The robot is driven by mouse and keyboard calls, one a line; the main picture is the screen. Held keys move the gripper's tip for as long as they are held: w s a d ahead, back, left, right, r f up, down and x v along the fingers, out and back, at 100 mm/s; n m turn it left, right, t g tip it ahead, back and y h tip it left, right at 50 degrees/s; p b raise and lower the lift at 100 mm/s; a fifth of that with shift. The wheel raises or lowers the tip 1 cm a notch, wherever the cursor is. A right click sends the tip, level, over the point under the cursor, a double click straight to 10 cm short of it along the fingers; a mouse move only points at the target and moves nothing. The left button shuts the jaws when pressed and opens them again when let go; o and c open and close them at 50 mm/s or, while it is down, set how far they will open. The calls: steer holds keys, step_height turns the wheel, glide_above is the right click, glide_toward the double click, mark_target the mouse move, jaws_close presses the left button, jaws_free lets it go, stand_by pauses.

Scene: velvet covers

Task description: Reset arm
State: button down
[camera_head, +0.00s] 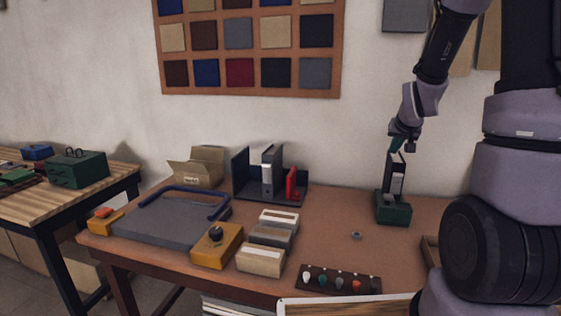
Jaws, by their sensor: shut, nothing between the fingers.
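My gripper (397,145) is at the end of my arm on the right side of the head view. The fingers are small here and look closed. I cannot tell whether their tips touch the top of that object. My arm reaches down to it from the upper right.
A rack with upright folders (270,194), an open cardboard box (197,170) and a grey press board with a blue handle (160,222) stand on the brown table (335,213). A strip of coloured knobs (339,281) lies at the front. The table's middle is mostly clear.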

steer(key=s+a+r+y, duration=0.1)
steer(key=s+a+r, duration=0.3)
steer(key=s, duration=0.4)
steer(key=s+a+r+y, duration=0.1)
steer(key=s+a+r, duration=0.3)
steer(key=s+r, duration=0.3)
steer(key=s+a+r+g+y, duration=0.1)
steer(key=s+a+r, duration=0.2)
steer(key=s+r, duration=0.3)
steer(key=s, duration=0.5)
steer(key=shift+a, duration=0.4)
steer(key=shift+s, duration=0.1)
